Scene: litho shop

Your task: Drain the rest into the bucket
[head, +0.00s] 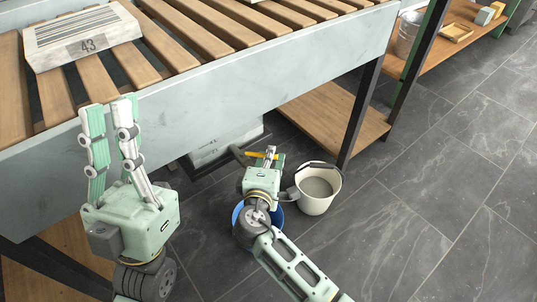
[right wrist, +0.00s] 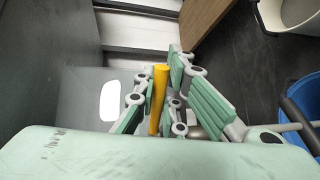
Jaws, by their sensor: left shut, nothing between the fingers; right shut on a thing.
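My right gripper (head: 266,162) is low under the edge of the slatted table, shut on a yellow lever (head: 255,155). In the right wrist view the yellow lever (right wrist: 158,95) stands between the fingers of the right gripper (right wrist: 160,85). A blue bucket (head: 277,222) stands on the floor below, partly hidden by my right wrist; its rim (right wrist: 305,95) shows in the right wrist view. A cream bucket (head: 318,200) holding grey liquid stands just right of it. My left gripper (head: 108,103) is shut and empty, pointing up beside the table's front side.
The slatted table (head: 200,85) carries a stone slab marked 43 (head: 85,35). Its dark leg (head: 360,115) stands behind the cream bucket. A wooden shelf (head: 330,115) is under the table. A metal pail (head: 408,35) stands on another shelf. The tiled floor (head: 440,190) at right is clear.

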